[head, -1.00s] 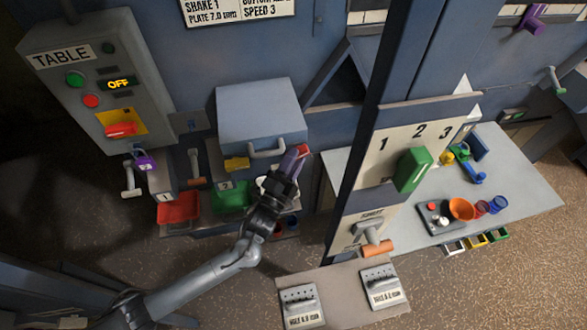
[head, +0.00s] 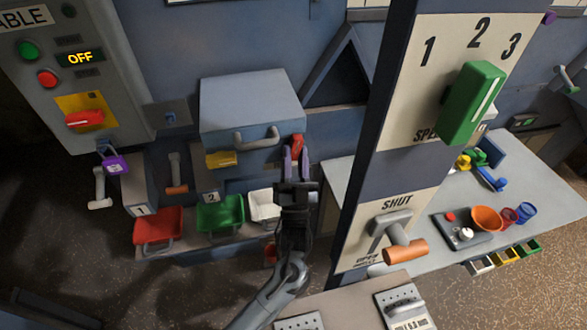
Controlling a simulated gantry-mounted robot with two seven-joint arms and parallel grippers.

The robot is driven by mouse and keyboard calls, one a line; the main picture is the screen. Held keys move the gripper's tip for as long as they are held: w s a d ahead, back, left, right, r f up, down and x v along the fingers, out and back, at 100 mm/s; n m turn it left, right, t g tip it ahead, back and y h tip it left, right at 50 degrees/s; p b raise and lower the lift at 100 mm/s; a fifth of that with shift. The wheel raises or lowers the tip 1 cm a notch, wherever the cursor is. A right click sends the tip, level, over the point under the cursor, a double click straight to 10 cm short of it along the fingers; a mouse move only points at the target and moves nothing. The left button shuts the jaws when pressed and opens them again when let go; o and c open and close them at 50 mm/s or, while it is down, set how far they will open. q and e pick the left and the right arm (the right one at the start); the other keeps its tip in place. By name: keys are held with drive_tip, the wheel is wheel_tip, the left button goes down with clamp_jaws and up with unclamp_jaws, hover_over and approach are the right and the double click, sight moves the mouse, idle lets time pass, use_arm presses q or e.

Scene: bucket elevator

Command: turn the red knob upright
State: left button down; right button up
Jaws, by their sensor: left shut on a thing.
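A small red knob (head: 297,144) sits at the right side of the grey box with a handle (head: 250,108). My left gripper (head: 291,158), with purple fingers, reaches up from below and is shut on this red knob. The fingers cover the knob's lower part; the visible part looks nearly upright with a slight lean. Another red handle (head: 84,119) lies roughly level on a yellow plate of the control box at the left, under a display reading OFF. My right gripper is not in view.
Red (head: 158,229), green (head: 220,214) and white (head: 263,204) bins stand below the grey box. A blue post (head: 372,150) rises right of my left gripper, carrying a green speed lever (head: 471,103) and an orange-ended SHUT handle (head: 404,250). A table (head: 540,205) stands behind it.

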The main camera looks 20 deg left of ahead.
use_arm(q)
drive_tip(key=shift+w+d+f+n+g+y+b, duration=0.1)
drive_tip(key=shift+n+g+y+b, duration=0.55)
drive_tip(key=shift+n+y, duration=0.85)
drive_tip(key=c, duration=0.9)
unclamp_jaws()
